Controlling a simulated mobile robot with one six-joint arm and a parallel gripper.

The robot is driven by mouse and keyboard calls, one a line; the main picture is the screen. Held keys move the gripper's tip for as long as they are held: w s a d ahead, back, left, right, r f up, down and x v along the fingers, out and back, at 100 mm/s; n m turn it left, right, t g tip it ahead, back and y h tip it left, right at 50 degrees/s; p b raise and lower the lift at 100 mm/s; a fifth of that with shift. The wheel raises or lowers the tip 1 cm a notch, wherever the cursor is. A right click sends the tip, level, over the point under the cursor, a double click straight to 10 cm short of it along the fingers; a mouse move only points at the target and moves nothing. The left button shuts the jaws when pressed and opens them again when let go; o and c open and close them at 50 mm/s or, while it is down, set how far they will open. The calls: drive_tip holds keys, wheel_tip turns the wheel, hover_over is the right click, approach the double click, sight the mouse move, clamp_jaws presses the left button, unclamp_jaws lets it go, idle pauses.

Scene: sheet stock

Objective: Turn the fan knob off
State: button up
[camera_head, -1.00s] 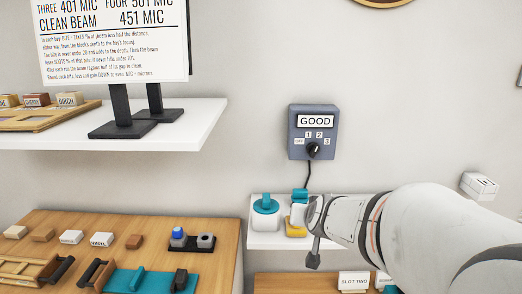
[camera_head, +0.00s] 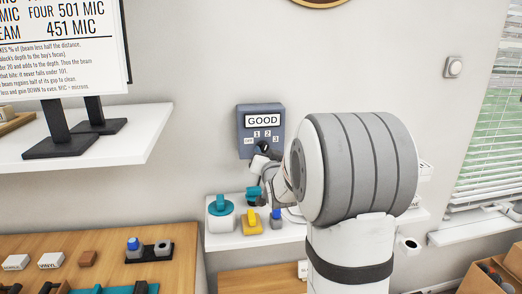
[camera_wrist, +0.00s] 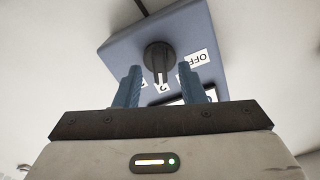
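The fan control (camera_head: 245,128) is a blue-grey wall box with a GOOD display, an OFF label and labels 1, 2 and 3. Its dark round knob (camera_wrist: 157,60) shows in the wrist view, its white pointer line facing the label that looks like 2. The OFF label (camera_wrist: 201,59) is to the right there. In the head view the knob (camera_head: 263,146) is partly covered by my gripper (camera_head: 262,159). In the wrist view my gripper (camera_wrist: 159,78) is open and empty, its two blue fingers apart with the knob showing between and just beyond the tips.
Below is a white shelf (camera_head: 222,240) with a teal-topped white holder (camera_head: 220,206), a yellow block (camera_head: 252,224) and a blue-topped grey piece (camera_head: 276,219). A white shelf (camera_head: 130,135) with a sign (camera_head: 60,50) is to the left. A window (camera_head: 490,150) is to the right.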

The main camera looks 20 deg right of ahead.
drive_tip(key=shift+w+d, duration=0.2)
drive_tip(key=shift+w, duration=0.8)
